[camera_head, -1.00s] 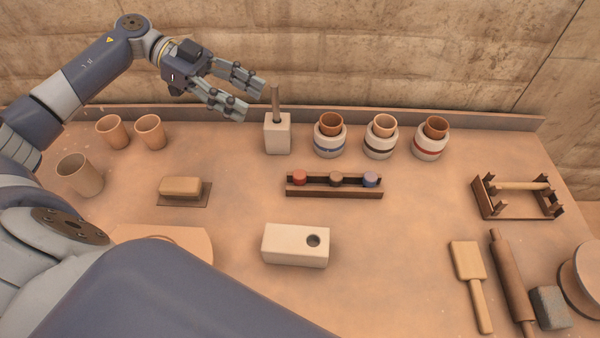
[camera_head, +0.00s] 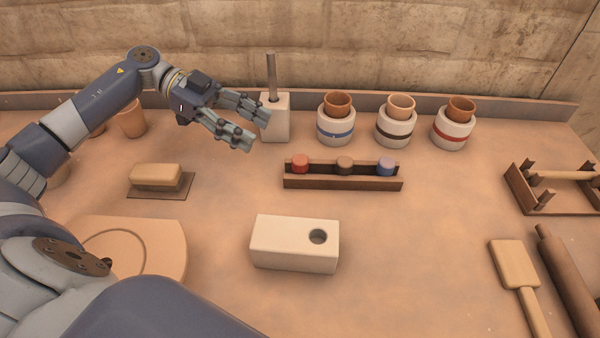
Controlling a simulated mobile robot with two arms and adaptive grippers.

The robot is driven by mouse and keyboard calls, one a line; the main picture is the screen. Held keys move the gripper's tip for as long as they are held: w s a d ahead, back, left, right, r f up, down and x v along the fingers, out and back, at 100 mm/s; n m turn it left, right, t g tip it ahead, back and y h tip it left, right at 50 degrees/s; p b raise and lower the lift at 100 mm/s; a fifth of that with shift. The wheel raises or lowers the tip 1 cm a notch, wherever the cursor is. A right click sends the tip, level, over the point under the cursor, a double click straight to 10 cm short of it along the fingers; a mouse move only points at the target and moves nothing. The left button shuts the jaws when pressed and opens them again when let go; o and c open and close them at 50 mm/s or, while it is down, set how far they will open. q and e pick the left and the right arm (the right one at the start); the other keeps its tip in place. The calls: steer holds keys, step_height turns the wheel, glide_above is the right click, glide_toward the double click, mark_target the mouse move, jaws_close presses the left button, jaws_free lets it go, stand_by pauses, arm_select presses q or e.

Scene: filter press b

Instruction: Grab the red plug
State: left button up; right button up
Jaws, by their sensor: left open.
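The red plug (camera_head: 300,163) sits at the left end of a low brown wooden rack (camera_head: 343,184) in the middle of the table. A brown plug (camera_head: 345,165) and a blue plug (camera_head: 386,166) stand in the same rack to its right. My left gripper (camera_head: 260,123) is open and empty. It is above the table, up and to the left of the red plug and apart from it, with its fingers pointing right and overlapping the view of a white block holder. My right gripper is not in view.
The white holder (camera_head: 276,125) carries an upright rod behind the rack. Banded jars with cups (camera_head: 335,127) stand at the back. A white block with a hole (camera_head: 294,245) lies in front. A sponge-like block (camera_head: 157,176) is at left. A paddle (camera_head: 515,265) lies at right.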

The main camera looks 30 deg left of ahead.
mark_target(299, 159)
arm_select(q)
steer(key=x, duration=0.4)
steer(key=shift+d, duration=0.25)
steer(key=x, duration=0.4)
steer(key=shift+a+f, duration=0.1)
steer(key=shift+f, duration=0.35)
steer(key=shift+d+f, duration=0.2)
steer(key=shift+d, duration=0.3)
steer(key=c, duration=1)
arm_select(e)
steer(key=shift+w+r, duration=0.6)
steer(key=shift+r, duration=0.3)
